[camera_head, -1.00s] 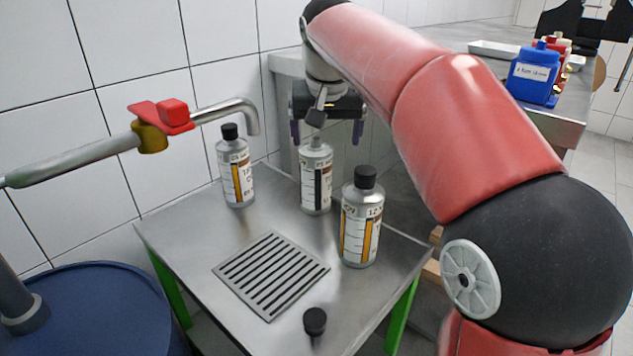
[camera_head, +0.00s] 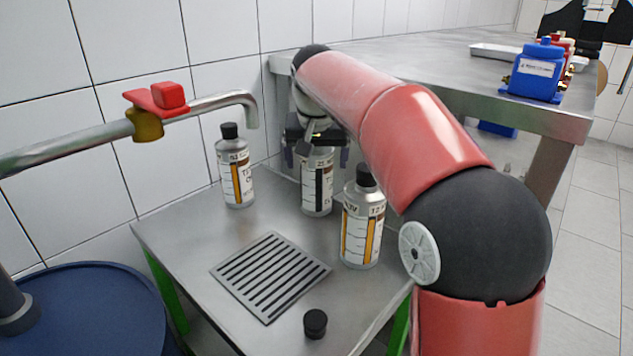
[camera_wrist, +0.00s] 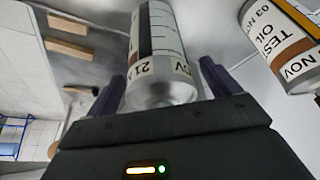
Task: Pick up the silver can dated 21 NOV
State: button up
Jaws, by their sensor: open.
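The silver can dated 21 NOV (camera_head: 317,188) stands upright on the steel table, behind the front can, with a black and white label. In the wrist view the can (camera_wrist: 160,70) lies between my fingers, and its label reads "21" and "NOV". My gripper (camera_head: 317,160) is open, with one dark finger on each side of the can's upper part. In the wrist view the gripper (camera_wrist: 162,85) shows both fingers apart from the can's sides. The can's top is hidden behind my gripper in the head view.
A can with an orange-striped label (camera_head: 361,225) stands close in front, and another (camera_head: 235,170) stands at the left. A black cap (camera_head: 315,323) lies near the grate (camera_head: 270,275). A pipe with a red valve (camera_head: 160,100) reaches over the table. A higher bench (camera_head: 420,70) stands behind.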

jog(key=c, duration=1.3)
jog(key=shift+r, duration=0.1)
jog(key=shift+c, duration=0.2)
jog(key=shift+r, duration=0.15)
